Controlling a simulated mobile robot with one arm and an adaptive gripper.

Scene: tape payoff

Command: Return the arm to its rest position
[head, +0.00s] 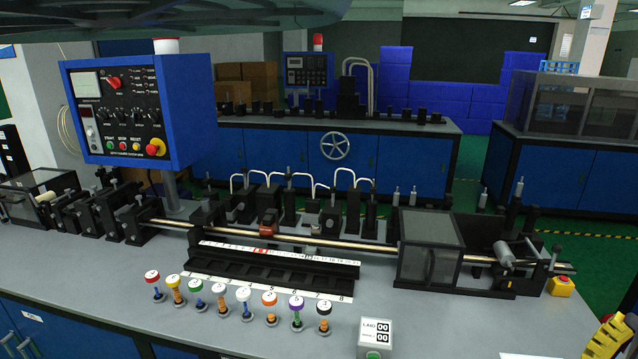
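My gripper is not seen in the head view, so its state and what it may hold are hidden. I cannot make out my arm's pose from this view. The grey worktop (120,290) of the machine line spreads across the foreground. A long shiny rail (375,243) runs along it from left to right.
Several colour-capped pegs (246,302) stand along the front, beside a small counter box (376,338). A blue control panel (140,108) rises at left. A clear-sided guard box (430,247) stands at right. A yellow and black object (610,337) is cut off at lower right.

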